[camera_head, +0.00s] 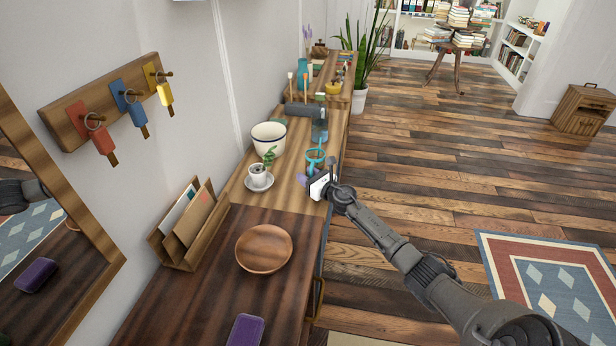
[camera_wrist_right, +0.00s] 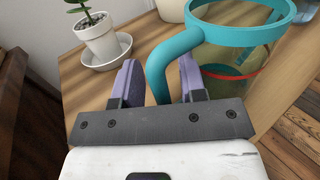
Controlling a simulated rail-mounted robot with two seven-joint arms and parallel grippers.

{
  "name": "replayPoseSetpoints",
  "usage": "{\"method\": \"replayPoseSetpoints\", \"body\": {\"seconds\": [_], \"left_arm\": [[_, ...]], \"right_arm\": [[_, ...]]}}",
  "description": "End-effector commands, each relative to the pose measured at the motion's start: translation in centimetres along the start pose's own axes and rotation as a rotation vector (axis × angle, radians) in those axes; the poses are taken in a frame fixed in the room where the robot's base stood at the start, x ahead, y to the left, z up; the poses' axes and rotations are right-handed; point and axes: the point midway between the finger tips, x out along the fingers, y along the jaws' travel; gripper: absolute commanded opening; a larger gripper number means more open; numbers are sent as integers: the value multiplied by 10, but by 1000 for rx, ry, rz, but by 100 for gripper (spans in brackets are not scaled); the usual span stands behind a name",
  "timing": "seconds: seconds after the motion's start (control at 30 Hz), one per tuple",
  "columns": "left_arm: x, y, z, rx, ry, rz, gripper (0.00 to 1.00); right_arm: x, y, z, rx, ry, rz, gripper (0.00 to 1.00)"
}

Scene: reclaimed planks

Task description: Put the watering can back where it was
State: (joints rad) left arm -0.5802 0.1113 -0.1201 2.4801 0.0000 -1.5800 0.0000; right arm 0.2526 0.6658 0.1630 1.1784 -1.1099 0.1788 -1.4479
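A see-through vessel with a teal rim and teal handle (camera_wrist_right: 238,54) stands on the light wood top; in the head view its teal parts (camera_head: 315,157) show just beyond my right gripper. I cannot tell for sure that it is the watering can. My right gripper (camera_head: 316,180) is at the top's right edge. In the wrist view its purple fingers (camera_wrist_right: 160,82) are open, with the teal handle between them and a gap on each side. My left gripper is not in view.
A potted plant on a saucer (camera_head: 259,182) and a white pot (camera_head: 268,138) stand left of the gripper. A wooden bowl (camera_head: 263,249), a letter holder (camera_head: 188,232) and a purple case (camera_head: 246,331) are nearer. Open floor lies to the right.

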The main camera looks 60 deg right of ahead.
Motion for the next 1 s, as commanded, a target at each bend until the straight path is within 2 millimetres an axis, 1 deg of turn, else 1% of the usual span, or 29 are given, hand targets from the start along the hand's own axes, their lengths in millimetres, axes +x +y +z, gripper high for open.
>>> {"method": "replayPoseSetpoints", "body": {"seconds": [0.17,0.37,0.7,0.9,1.0], "left_arm": [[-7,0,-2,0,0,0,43],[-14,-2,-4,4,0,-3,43],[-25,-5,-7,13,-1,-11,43],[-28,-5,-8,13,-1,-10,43],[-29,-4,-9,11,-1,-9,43]], "right_arm": [[-1,0,6,0,1,-1,38],[-28,0,4,-2,3,1,38],[-83,0,4,1,2,1,38],[-106,0,4,1,1,0,38],[-114,0,3,1,1,0,38]]}}
